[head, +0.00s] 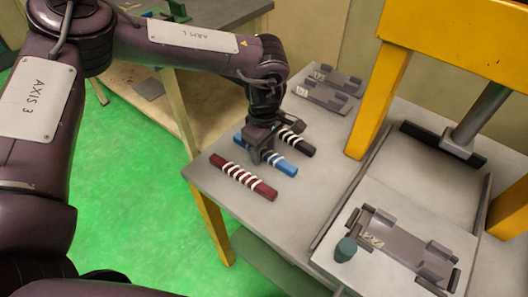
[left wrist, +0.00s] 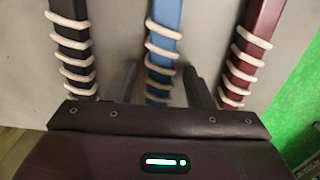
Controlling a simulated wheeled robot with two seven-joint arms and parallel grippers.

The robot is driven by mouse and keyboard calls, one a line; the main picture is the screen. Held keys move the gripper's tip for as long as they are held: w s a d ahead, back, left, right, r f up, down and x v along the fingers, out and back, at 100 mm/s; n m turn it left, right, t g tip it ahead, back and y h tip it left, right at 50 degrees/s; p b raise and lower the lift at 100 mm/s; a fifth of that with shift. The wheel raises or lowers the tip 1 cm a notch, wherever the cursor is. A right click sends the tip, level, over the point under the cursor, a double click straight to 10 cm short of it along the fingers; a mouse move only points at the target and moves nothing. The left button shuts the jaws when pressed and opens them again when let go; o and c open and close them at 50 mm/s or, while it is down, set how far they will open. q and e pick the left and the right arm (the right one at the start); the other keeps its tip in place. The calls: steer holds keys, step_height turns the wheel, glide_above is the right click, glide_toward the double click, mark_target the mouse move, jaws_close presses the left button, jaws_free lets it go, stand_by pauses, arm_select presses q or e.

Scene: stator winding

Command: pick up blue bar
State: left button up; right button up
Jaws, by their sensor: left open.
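The blue bar (head: 283,167) lies on the grey table, wrapped with several white rings. It also shows in the left wrist view (left wrist: 166,14), running between the two fingers. My left gripper (head: 264,152) is open above the blue bar and hides part of it. In the left wrist view the left gripper's fingers (left wrist: 160,85) stand on either side of the blue bar, apart from it. I cannot tell how far down they reach. My right gripper is not in view.
A dark red bar (head: 263,189) lies in front of the blue one and a black bar (head: 303,148) behind it. Grey holders (head: 322,96) stand at the back. A yellow press frame (head: 378,100), a grey fixture (head: 395,240) and a teal cylinder (head: 346,249) are to the right.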

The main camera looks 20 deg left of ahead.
arm_select(q)
jaws_close()
stand_by(0.3)
